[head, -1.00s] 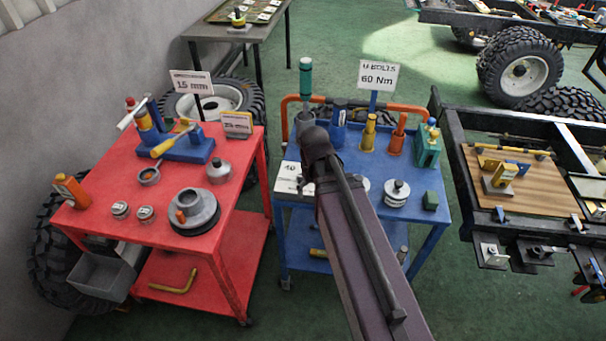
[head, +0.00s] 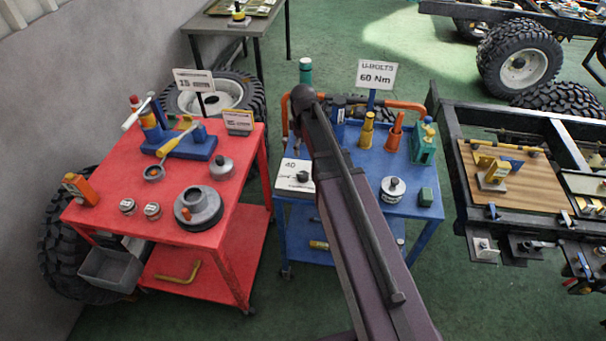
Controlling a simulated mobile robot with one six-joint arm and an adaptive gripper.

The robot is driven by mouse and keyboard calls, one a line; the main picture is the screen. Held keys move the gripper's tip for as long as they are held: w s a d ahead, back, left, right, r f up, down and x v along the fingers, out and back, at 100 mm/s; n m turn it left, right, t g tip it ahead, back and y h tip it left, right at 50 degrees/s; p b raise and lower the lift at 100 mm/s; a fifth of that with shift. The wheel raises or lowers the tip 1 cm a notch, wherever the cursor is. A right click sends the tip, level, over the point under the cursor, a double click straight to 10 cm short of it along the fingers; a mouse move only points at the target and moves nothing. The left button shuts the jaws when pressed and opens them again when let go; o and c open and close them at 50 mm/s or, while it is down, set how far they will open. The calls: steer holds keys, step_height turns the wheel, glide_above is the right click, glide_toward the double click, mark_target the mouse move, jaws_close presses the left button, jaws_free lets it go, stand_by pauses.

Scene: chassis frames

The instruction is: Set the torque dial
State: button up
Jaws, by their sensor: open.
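The torque dial (head: 291,177) is a white plate with a dark knob, at the near left corner of the blue cart's top (head: 366,168). The figure 40 shows on the plate. A sign (head: 376,76) above the cart reads U-BOLTS 60 Nm. My dark purple arm crosses the blue cart from the bottom of the head view, just right of the dial. Its far end stands above the back left of the cart. My gripper is hidden behind the arm, so its fingers cannot be made out.
Yellow and orange tools, a green device (head: 423,146), a stacked round weight (head: 392,189) and a small green block (head: 425,197) stand on the blue cart. A red cart (head: 240,187) stands left, loaded with tools. A black chassis frame (head: 449,150) stands right. Green floor shows between.

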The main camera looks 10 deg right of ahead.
mark_target(303, 174)
steer(key=shift+f, duration=0.2)
step_height(303, 174, down, 13)
steer(key=b, duration=1.3)
steer(key=shift+f+b, duration=0.2)
steer(key=shift+b, duration=0.2)
steer(key=c, duration=1.2)
